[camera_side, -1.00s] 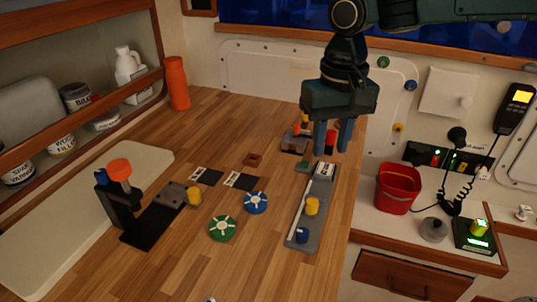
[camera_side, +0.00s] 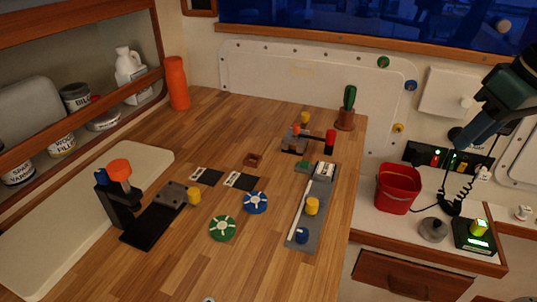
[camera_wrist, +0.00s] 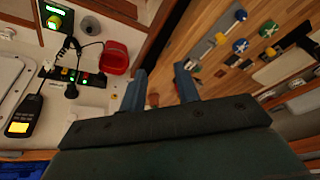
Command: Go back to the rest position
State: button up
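My gripper (camera_side: 466,138) is at the right edge of the side view, raised above the side counter and clear of the wooden worktop (camera_side: 190,255). In the wrist view my gripper (camera_wrist: 157,83) shows its two blue fingers spread apart with nothing held between them. In the side view only one finger shows clearly, and part of my arm is cut off by the frame edge.
A red bucket (camera_side: 398,190), a coiled-cord handset and a green-lit box (camera_side: 474,236) are on the counter below my gripper. Green and blue wheels (camera_side: 222,229), a grey rail (camera_side: 306,232) and a green-handled tool (camera_side: 349,97) stand on the worktop.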

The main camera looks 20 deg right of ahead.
jog(key=s+d+f+t, duration=0.1)
jog(key=s+d+f, duration=0.2)
jog(key=s, duration=0.5)
jog(key=shift+s+d+f+n+t+h, duration=0.3)
jog(key=shift+d+t, duration=0.1)
jog(key=shift+d, duration=0.3)
